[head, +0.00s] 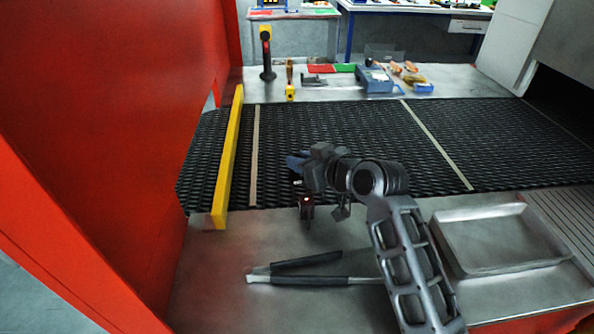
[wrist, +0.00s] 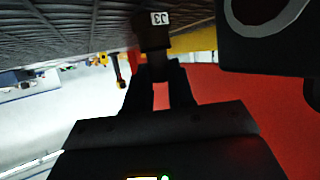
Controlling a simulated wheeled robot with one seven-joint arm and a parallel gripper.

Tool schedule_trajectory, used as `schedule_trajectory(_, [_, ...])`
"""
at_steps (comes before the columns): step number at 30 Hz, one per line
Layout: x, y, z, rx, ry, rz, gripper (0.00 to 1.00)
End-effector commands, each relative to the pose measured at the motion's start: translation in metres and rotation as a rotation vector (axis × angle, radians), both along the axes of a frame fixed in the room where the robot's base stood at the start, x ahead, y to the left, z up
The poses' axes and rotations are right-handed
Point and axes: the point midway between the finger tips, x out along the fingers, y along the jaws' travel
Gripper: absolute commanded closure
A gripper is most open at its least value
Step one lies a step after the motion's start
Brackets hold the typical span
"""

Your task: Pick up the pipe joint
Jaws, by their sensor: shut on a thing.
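In the wrist view, my gripper (wrist: 159,72) is shut on a dark, blocky piece, the pipe joint (wrist: 153,38), which has a white "J3" label at its far end. The fingers grip its near end, and red shows through the gap between them. In the head view, my gripper (head: 299,163) is over the near left part of the belt, largely hidden by my own wrist and arm. The pipe joint cannot be made out clearly there.
The black mesh belt (head: 330,120) runs across, with a yellow bar (head: 228,150) and red panel (head: 90,130) at left. Dark bars (head: 310,281) lie on the near metal table. An empty metal tray (head: 490,235) is at right. Tools stand on the far ledge.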

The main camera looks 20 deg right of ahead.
Motion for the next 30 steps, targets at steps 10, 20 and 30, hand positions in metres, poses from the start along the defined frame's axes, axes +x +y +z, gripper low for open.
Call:
schedule_trajectory(10, [0.000,0.000,0.001,0.000,-0.001,0.000,1.00])
schedule_trajectory(20, [0.001,0.000,0.010,-0.001,-0.005,0.000,1.00])
schedule_trajectory(30, [-0.015,-0.023,0.056,-0.001,-0.005,-0.006,1.00])
